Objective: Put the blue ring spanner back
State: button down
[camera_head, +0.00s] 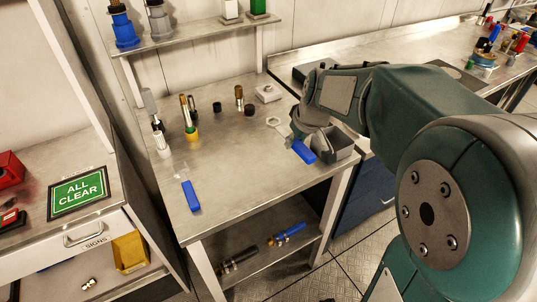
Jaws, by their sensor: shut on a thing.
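The blue ring spanner has a blue handle (304,152) and a pale metal ring end (273,121). It lies slantwise at the right part of the metal workbench (240,160), with the ring end pointing to the back left. My gripper (296,141) reaches in from the right and is shut on the spanner between ring and handle. The fingers hide the middle of the spanner. I cannot tell whether the spanner touches the bench. A grey open metal box (338,146) stands right beside the gripper, at the bench's right edge.
Another blue-handled tool (191,196) lies at the front left. Upright bottles and brushes (190,118) stand at the back left, with small dark caps (217,107) near the middle. A white block (267,93) is at the back. The bench's front middle is clear.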

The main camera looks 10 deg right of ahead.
jog(key=shift+s+a+f, duration=0.1)
jog(key=shift+s+a, duration=0.25)
jog(key=shift+s, duration=0.5)
send_near(276, 150)
jog(key=w+f, duration=0.1)
jog(key=w+a+f, duration=0.1)
jog(key=f, duration=0.1)
jog(key=shift+w+a, duration=0.1)
jog(key=shift+a, duration=0.05)
jog(key=shift+w+f, duration=0.35)
jog(key=shift+f, duration=0.15)
notch_tip(276, 150, down, 2)
jog(key=shift+f, duration=0.45)
jog(key=shift+c, duration=2)
grip_release()
jog(key=shift+f, duration=0.1)
